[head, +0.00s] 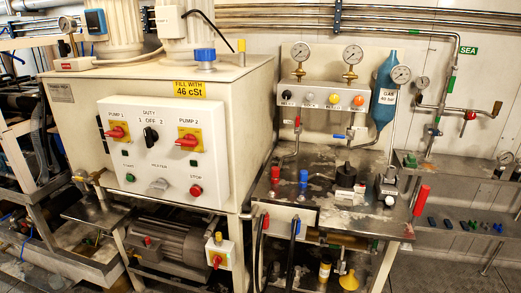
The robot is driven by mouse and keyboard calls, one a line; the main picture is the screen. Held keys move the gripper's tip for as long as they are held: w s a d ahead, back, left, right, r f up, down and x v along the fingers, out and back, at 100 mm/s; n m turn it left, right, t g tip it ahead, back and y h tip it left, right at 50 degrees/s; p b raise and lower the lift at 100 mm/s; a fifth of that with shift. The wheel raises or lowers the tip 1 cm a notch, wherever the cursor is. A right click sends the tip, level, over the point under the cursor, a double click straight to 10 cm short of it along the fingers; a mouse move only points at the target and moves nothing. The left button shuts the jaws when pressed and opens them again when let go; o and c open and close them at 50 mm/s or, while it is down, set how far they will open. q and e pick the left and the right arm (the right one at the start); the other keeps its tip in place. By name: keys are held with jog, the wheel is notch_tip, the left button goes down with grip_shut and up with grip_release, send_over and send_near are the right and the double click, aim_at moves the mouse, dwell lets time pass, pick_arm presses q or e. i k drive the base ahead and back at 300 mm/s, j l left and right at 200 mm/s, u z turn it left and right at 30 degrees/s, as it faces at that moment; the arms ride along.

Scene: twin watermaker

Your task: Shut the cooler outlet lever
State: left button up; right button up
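Neither of my grippers is in view. Several levers and valves show, but no label I can read marks one as the cooler outlet lever, so I cannot tell which it is. A small red lever (297,124) and a small blue lever (338,137) sit on pipes below the gauge panel. A red-handled valve (470,116) is on the wall pipe at the right. A larger red handle (421,200) stands upright at the bench's right edge. Whether these valves are open or shut is too small to tell.
A large cream tank with a white control box (160,150) fills the left. A metal bench (325,215) holds a red and a blue cap and small fittings. A blue gas bottle (384,95) hangs behind it. A motor (175,240) sits low. Floor shows at the bottom right.

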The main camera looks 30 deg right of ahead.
aim_at(373, 246)
jog(key=z, duration=1.7)
